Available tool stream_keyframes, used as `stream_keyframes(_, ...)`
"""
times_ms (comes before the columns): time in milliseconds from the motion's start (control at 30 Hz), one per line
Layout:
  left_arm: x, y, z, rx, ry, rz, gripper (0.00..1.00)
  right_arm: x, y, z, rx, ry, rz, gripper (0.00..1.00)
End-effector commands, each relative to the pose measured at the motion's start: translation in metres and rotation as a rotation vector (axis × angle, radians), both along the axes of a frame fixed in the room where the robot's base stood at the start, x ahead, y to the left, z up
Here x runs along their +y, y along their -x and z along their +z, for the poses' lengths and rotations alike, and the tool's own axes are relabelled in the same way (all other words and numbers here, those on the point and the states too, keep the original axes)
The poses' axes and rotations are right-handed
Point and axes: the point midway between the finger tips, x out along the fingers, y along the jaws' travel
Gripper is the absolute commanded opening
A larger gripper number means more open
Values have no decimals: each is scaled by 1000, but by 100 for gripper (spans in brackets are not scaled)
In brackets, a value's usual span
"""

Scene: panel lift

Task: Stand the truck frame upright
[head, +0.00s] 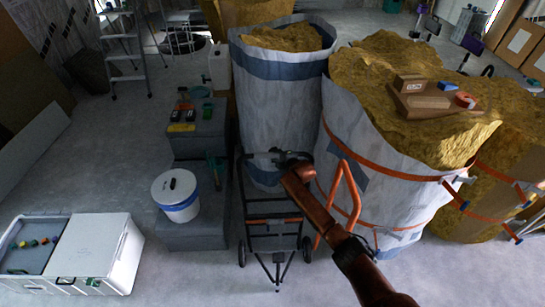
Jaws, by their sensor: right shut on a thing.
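The black truck frame (272,220) stands in the middle of the head view, in front of the tall white sack. It has long side rails, crossbars and a wheel at each lower side. Its top bar reaches up to my right gripper (284,160). My right arm comes in from the lower right, and its gripper is shut on the truck frame near the right end of that top bar. The fingertips are small and partly hidden. I cannot tell exactly how far the frame tilts. My left gripper is not in view.
Tall white sack (285,105) behind; large strapped bale (375,170) at right, with an orange tubular handle (343,190) before it. Grey steps (197,240) and a white bucket (176,195) stand left. A white cooler (95,250) is farther left. Floor between cooler and steps is clear.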

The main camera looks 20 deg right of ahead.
Motion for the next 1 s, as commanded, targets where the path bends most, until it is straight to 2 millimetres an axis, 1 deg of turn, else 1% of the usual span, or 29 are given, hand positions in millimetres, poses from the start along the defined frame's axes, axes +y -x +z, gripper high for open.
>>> stream_keyframes(33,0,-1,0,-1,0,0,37,-3,-3,10,-16,2,-3,0)
stream_keyframes(67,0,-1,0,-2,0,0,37,-4,-3,10,-16,2,-4,0)
stream_keyframes(100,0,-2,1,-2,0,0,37,-4,-3,10,-17,2,-4,18)
stream_keyframes(400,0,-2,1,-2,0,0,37,-1,-2,8,-12,2,-1,38)
stream_keyframes(667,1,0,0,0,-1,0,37,0,-2,5,-7,2,1,38)
stream_keyframes(767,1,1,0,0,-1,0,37,0,2,6,-7,2,2,38)
stream_keyframes(867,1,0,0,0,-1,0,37,-2,10,9,-6,3,2,38)
stream_keyframes(1000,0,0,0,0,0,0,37,-4,28,17,-9,4,2,38)
